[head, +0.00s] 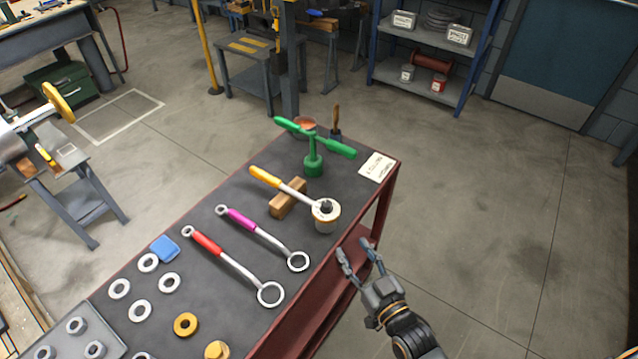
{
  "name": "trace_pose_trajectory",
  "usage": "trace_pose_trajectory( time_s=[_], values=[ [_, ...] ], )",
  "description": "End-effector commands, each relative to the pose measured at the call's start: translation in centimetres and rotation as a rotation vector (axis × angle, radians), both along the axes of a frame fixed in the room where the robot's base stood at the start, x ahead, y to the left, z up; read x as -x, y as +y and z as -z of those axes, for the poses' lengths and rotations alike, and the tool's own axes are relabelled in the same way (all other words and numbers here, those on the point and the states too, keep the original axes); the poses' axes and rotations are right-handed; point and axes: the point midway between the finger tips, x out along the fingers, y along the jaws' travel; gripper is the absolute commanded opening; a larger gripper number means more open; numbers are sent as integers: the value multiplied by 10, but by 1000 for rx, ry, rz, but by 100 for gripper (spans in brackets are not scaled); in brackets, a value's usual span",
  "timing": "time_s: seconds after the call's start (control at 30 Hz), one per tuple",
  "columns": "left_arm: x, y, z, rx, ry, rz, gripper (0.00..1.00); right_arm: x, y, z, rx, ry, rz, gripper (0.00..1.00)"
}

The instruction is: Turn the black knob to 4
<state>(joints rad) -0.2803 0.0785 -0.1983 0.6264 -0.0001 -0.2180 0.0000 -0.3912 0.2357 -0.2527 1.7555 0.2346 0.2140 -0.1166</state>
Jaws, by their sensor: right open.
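Any numbers around the knob are too small to read. My left gripper is not in view.
The dark table (196,262) also holds a green T-handled tool (313,162), a purple-handled wrench (262,236), a red-handled wrench (232,262), several washers, a blue block (165,248) and a paper card (377,167). The floor to the right is clear.

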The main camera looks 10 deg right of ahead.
Motion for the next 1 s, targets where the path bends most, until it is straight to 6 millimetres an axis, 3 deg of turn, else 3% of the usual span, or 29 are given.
trace_pose_trajectory(
  time_s=[0.1,0.33,0.7,1.0],
  values=[
    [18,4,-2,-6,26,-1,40,-3,3,-20,-13,-37,-4,46],
    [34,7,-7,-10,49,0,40,-32,11,-24,-13,-44,-5,46],
    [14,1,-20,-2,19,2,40,-104,31,-22,-13,-42,-4,46],
    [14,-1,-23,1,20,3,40,-132,39,-20,-12,-39,-4,46]
  ],
)
